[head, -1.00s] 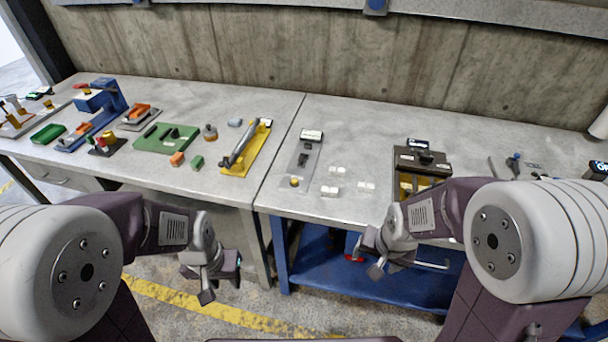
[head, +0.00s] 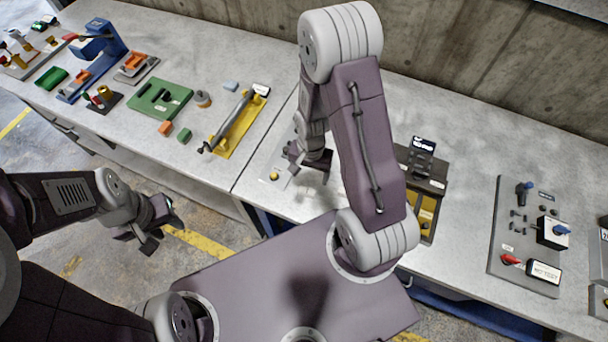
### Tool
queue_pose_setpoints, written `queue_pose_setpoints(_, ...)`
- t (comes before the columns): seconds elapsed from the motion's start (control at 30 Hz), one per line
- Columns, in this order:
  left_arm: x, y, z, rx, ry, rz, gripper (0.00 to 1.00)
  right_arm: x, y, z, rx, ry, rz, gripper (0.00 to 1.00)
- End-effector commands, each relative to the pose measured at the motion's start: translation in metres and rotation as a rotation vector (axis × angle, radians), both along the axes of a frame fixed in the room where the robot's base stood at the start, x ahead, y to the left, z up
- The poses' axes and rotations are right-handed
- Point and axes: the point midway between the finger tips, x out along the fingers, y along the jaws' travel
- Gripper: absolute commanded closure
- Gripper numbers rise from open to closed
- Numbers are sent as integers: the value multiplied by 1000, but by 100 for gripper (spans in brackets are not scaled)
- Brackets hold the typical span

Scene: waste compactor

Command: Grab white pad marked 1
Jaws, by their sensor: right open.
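The white pads are not visible in the head view now; my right arm covers the part of the right bench where small white blocks showed earlier. No mark 1 can be read. My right gripper (head: 308,165) is open and hangs above the right bench (head: 335,205), near a light grey plate with a yellow knob (head: 275,177). I see nothing between its fingers. My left gripper (head: 146,236) is off the front of the left bench, over the floor, and its jaw opening is unclear.
A black unit with yellow compartments (head: 425,205) stands right of my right arm. A yellow fixture (head: 238,130) and a green fixture (head: 160,97) sit on the left bench. A concrete wall stands behind.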

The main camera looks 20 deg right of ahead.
Motion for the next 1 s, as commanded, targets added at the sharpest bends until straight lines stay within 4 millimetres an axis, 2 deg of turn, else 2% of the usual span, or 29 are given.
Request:
queue_pose_setpoints(0.03, 0, 0, 7, 0, 0, 0, 64, -2, 0, 5, 0, 6, -2, 25)
queue_pose_setpoints(0.1, 0, 0, 8, 0, 0, 0, 64, -2, -1, 6, 0, 6, -3, 25)
queue_pose_setpoints(0.23, 0, 0, 7, 0, 1, 0, 64, -2, -1, 1, 1, 8, -3, 25)
queue_pose_setpoints(0.43, 0, 0, 11, 0, 0, 0, 64, -3, 0, -27, 0, 9, -3, 25)
queue_pose_setpoints(0.67, 0, 0, 14, 0, 0, 0, 64, -2, 1, -38, 1, 6, -2, 25)
queue_pose_setpoints(0.83, 0, 0, 25, 0, 0, 0, 64, -3, 5, -63, 0, 9, -1, 25)
queue_pose_setpoints(1.0, 0, 0, 26, 0, 0, 0, 64, -1, 5, -84, 0, 6, -2, 25)
